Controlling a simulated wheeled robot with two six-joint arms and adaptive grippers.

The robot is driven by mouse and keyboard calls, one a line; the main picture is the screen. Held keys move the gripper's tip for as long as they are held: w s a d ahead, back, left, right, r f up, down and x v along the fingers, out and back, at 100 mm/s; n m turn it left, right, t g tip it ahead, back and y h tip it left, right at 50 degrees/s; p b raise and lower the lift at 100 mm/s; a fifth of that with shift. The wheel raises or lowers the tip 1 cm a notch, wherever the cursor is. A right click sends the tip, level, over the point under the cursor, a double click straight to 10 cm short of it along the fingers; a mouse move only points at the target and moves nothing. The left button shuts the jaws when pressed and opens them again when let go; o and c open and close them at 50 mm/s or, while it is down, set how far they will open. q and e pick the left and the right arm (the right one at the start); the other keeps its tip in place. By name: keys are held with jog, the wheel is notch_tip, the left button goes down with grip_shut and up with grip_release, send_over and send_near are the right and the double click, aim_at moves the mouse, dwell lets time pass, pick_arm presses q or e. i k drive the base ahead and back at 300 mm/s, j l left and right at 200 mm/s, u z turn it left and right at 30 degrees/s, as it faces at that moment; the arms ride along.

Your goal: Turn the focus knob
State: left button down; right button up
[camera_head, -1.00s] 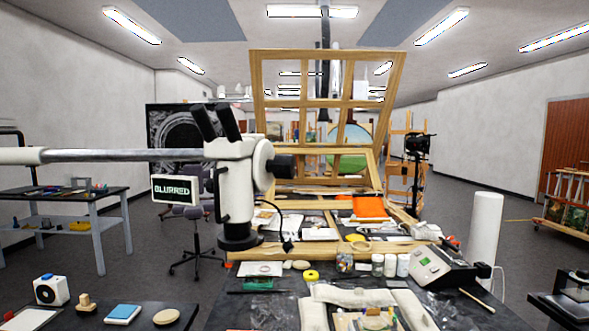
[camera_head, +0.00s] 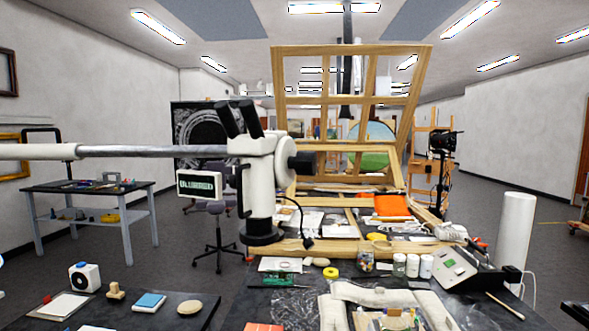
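A white microscope (camera_head: 262,180) with black eyepieces hangs on a long grey and white boom (camera_head: 150,151) that comes in from the left. A dark focus knob (camera_head: 301,162) sticks out from the right side of its head. A small screen (camera_head: 199,184) left of the body reads "BLURRED", though the letters are smeared in this frame. The black lens end (camera_head: 262,233) points down above the dark worktable (camera_head: 285,307). Neither of my grippers shows in the view.
A wooden easel frame (camera_head: 352,46) stands behind the microscope. Jars (camera_head: 412,265), a grey-green device (camera_head: 455,268) and a white roll (camera_head: 516,240) crowd the table's right side. A low dark side table (camera_head: 193,322) at front left holds a blue block and pads.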

aim_at(304, 163)
jog(key=i+l, duration=0.1)
jog(key=l, duration=0.55)
jog(key=i+l+u, duration=0.1)
jog(key=l, duration=1.25)
jog(key=i+u, duration=0.05)
